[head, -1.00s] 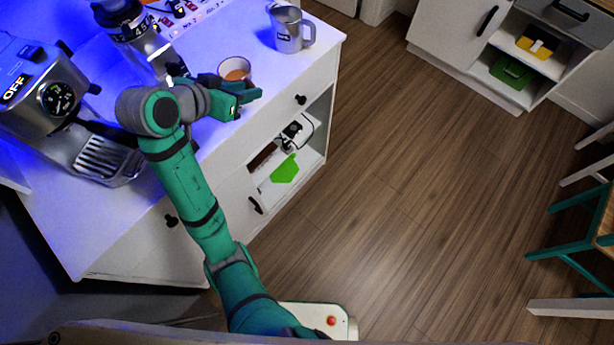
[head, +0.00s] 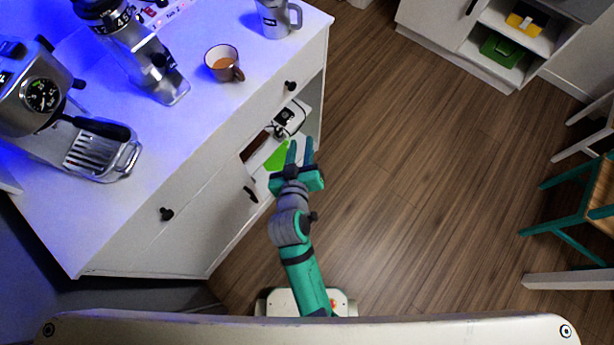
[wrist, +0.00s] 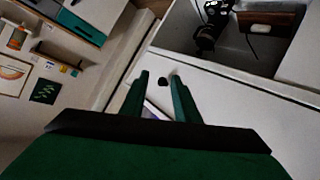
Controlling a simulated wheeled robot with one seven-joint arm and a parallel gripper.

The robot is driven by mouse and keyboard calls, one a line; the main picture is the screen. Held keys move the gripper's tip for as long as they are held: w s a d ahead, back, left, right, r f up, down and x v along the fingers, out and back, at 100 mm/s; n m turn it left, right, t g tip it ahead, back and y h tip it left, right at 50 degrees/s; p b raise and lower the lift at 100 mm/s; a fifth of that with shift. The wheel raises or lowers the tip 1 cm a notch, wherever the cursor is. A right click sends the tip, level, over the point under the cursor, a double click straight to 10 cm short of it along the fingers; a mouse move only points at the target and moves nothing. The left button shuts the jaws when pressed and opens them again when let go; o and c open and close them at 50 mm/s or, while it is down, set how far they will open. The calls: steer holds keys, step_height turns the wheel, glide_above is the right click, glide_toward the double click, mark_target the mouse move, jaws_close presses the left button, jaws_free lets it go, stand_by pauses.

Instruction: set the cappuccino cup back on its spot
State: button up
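The cappuccino cup (head: 222,66), a small brown and white cup with light brown coffee in it, stands upright on the white counter top (head: 215,105). Its handle points to the lower right. My gripper (head: 299,148) is drawn back from the counter, below and in front of it near the open shelf, and does not touch the cup. The two green fingers are apart with nothing between them. In the wrist view, my gripper (wrist: 159,85) also shows spread, empty fingers before the white cabinet front. The cup is not in the wrist view.
A metal pitcher (head: 277,17) stands at the counter's right end. The coffee grinder (head: 140,55) is left of the cup, and the espresso machine (head: 50,90) is at far left. An open shelf (head: 295,125) holds a green item (head: 276,156). The wooden floor (head: 420,200) is clear.

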steer(key=s+d+f+y, duration=0.2)
steer(key=s+f, duration=0.1)
steer(key=s, duration=1.1)
steer(key=s+r+m+t, duration=0.1)
steer(key=s+r+m, duration=0.2)
steer(key=s, duration=1)
step_height(320, 180, up, 3)
steer(key=shift+a+f+m+t+h, duration=0.2)
steer(key=shift+m+t+h, duration=0.1)
steer(key=shift+m+h, duration=0.1)
